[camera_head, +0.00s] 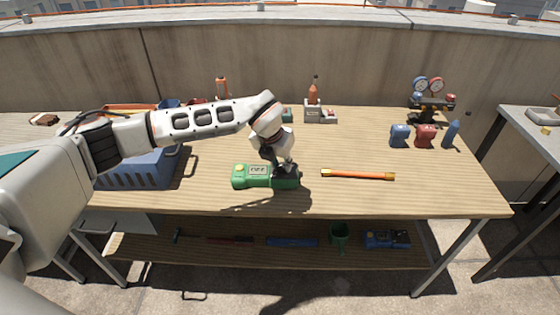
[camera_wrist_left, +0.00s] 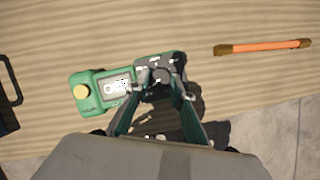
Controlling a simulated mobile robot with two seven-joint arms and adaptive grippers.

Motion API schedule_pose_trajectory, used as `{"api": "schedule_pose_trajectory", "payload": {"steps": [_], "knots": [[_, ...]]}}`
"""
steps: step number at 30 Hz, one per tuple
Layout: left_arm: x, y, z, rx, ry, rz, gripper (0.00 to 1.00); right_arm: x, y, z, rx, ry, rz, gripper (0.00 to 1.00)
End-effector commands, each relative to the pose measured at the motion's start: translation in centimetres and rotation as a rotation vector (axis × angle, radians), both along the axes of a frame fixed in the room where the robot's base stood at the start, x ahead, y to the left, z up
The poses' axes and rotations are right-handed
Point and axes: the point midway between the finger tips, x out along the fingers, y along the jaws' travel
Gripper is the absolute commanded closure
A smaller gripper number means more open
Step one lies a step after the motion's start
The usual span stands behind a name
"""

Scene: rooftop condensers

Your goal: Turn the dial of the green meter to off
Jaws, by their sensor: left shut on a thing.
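The green meter (camera_head: 252,176) lies on the wooden workbench (camera_head: 420,185) near its front edge, left of the middle. It has a yellow button at its left end and a pale display. In the left wrist view the green meter (camera_wrist_left: 90,92) has a dark dial (camera_wrist_left: 160,76) on its right part. My left gripper (camera_head: 281,163) points down over that part; it also shows in the left wrist view (camera_wrist_left: 163,84). Its fingers are shut on the dial, one on each side. The dial's pointer and marks are too small to read. My right gripper is not in view.
An orange rod with yellowish ends (camera_head: 358,175) lies right of the meter. A blue crate (camera_head: 138,172) stands to the left. A gauge set (camera_head: 432,97) and blue and red items (camera_head: 425,136) stand at the back right.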

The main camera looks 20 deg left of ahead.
Motion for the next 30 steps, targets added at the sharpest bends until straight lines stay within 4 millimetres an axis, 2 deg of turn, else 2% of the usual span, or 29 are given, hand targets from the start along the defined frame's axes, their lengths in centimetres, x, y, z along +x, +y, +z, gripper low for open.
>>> {"api": "schedule_pose_trajectory", "payload": {"steps": [16,17,18,30], "knots": [[0.02,0.12,-0.07,0.003,0.001,0.028,0.99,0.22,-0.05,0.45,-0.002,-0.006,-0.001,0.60],[0.01,0.12,-0.08,0.003,0.001,0.028,0.72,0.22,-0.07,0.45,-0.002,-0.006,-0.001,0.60],[0.02,0.12,-0.07,0.003,0.001,0.028,0.62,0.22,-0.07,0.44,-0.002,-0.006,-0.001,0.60],[-0.06,0.04,0.26,0.001,0.000,0.026,0.60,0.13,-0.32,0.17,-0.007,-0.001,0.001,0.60]]}}
